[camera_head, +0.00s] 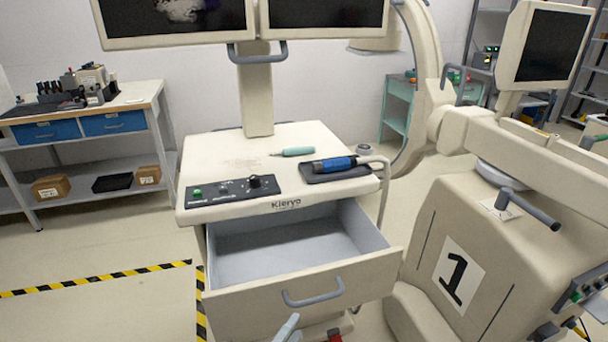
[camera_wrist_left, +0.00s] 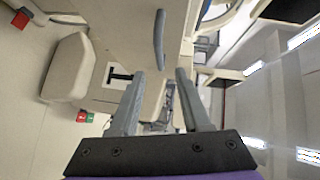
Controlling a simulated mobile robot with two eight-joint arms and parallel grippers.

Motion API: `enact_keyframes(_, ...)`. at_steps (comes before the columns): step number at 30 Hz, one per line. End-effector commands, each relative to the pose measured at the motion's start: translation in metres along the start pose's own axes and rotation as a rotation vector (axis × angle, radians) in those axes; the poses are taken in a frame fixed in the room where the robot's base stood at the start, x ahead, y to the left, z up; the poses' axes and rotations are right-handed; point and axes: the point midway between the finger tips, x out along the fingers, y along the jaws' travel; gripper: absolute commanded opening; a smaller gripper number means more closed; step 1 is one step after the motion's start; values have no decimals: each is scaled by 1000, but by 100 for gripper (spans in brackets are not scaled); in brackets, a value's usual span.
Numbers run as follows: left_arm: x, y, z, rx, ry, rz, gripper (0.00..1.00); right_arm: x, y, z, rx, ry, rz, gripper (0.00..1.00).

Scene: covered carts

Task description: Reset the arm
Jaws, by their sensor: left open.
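My left gripper (camera_head: 290,330) shows only as light grey fingertips at the bottom edge of the head view, below the front of the cart's drawer (camera_head: 240,300). In the left wrist view my left gripper (camera_wrist_left: 160,74) has its two fingers spread apart with nothing held between them. The drawer's grey handle (camera_head: 313,293) is just above and apart from the fingertips; it also shows beyond them in the wrist view (camera_wrist_left: 159,38). The drawer is pulled open and its visible inside is empty. The rest of my left arm is out of the head view. My right gripper is not in view.
On the cart top (camera_head: 230,150) lie a teal tool (camera_head: 297,151), a dark tray (camera_head: 345,174) with a blue-and-black tool, and a control panel (camera_head: 232,190). A large machine marked 1 (camera_head: 457,277) stands close at the right. Open floor with striped tape (camera_head: 95,279) is at left.

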Motion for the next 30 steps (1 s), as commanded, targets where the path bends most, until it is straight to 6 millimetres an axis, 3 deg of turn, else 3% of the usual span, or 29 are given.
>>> enact_keyframes(2, -4, -4, 18, -71, -72, -7, 47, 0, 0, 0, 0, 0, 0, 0)
enact_keyframes(6, -28, -3, 79, -352, -337, -10, 47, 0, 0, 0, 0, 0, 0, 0)
enact_keyframes(9, -61, 19, 122, -632, -574, 23, 47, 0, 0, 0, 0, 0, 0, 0)
enact_keyframes(12, -96, 51, 140, -893, -770, 86, 47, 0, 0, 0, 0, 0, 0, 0)
enact_keyframes(17, -143, 98, 129, -1238, -988, 221, 47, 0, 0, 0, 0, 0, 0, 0)
enact_keyframes(22, -181, 132, 88, -1543, -1138, 401, 47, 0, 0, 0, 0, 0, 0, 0)
enact_keyframes(30, -191, 55, 74, -1553, -1119, 388, 47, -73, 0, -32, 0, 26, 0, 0)
